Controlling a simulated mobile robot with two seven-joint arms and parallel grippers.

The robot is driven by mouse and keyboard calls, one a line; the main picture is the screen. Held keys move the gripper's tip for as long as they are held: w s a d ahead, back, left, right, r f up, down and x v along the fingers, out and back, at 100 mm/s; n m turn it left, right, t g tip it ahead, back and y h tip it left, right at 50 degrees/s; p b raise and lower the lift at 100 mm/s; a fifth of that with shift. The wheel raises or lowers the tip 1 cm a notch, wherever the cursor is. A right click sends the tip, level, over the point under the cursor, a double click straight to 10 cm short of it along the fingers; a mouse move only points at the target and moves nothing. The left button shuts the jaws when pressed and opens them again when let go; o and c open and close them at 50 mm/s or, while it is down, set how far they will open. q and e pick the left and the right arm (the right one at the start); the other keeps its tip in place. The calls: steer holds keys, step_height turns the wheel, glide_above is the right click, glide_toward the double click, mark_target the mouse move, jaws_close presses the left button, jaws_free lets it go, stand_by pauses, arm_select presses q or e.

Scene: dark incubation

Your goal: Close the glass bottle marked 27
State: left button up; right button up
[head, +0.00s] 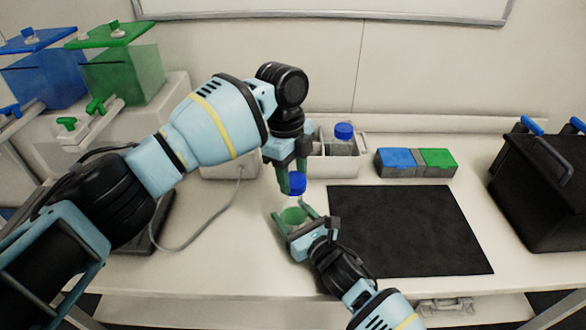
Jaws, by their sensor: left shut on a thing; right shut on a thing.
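My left gripper (291,181) is shut on a blue cap (297,184), held just above the glass bottle.
A white rack (333,163) behind the grippers holds another blue-capped bottle (343,135). A blue and green box (416,162) stands right of it. A black mat (408,230) lies bare at right, beside a black case (545,190). A grey cable (205,232) runs at left.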

arm_select(q)
steer(key=shift+f, duration=0.15)
steer(key=shift+f, duration=0.75)
steer(key=shift+f, duration=0.55)
stand_by(0.5)
arm_select(e)
jaws_close()
arm_select(q)
steer(key=m, duration=0.5)
steer(key=m+y, duration=0.1)
steer(key=m, duration=0.3)
steer(key=shift+w+d+m+g, duration=0.1)
steer(key=shift+m+g, duration=0.2)
steer(key=m, duration=0.5)
steer(key=shift+y, duration=0.3)
steer(key=m, duration=0.3)
steer(key=shift+d+r, duration=0.15)
steer(key=shift+d, duration=0.05)
steer(key=shift+m+y, duration=0.3)
steer(key=shift+m, duration=0.6)
